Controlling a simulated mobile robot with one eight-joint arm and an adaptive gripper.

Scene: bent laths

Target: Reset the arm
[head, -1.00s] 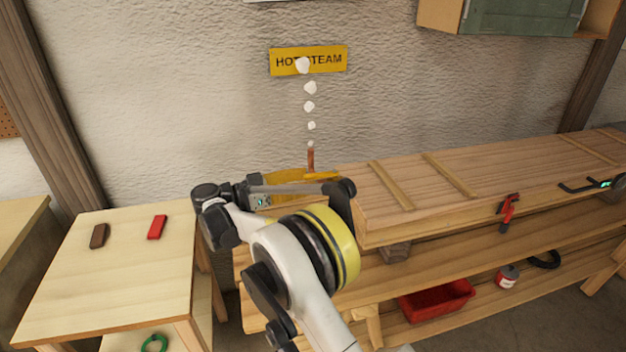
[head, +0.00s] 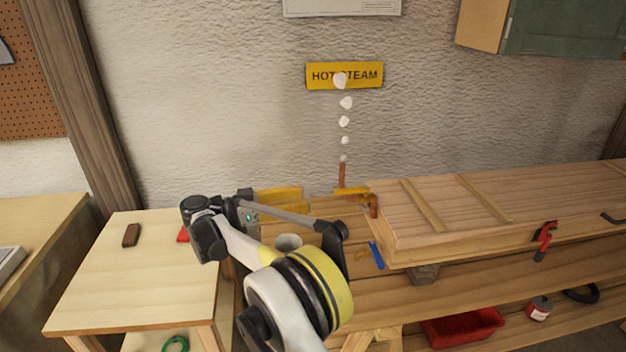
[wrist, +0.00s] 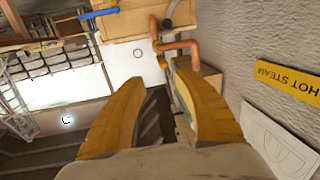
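My arm reaches across the workbench's left end with its elbow bent. My gripper (head: 280,197) shows as yellow fingers by the wall, left of the copper pipe. In the wrist view my gripper (wrist: 157,78) has its two yellow fingers spread apart, with nothing held between them. The copper pipe (wrist: 182,47) shows beyond the fingertips there, apart from them. In the head view white puffs of steam rise from the upright copper pipe (head: 342,173) in front of the yellow "HOT STEAM" sign (head: 344,75).
A long wooden box (head: 520,195) lies on the bench, a red clamp (head: 545,238) at its front. A blue handle (head: 376,255) is at its left end. A side table (head: 140,290) at left bears a brown block (head: 131,235). A red tray (head: 465,327) is below.

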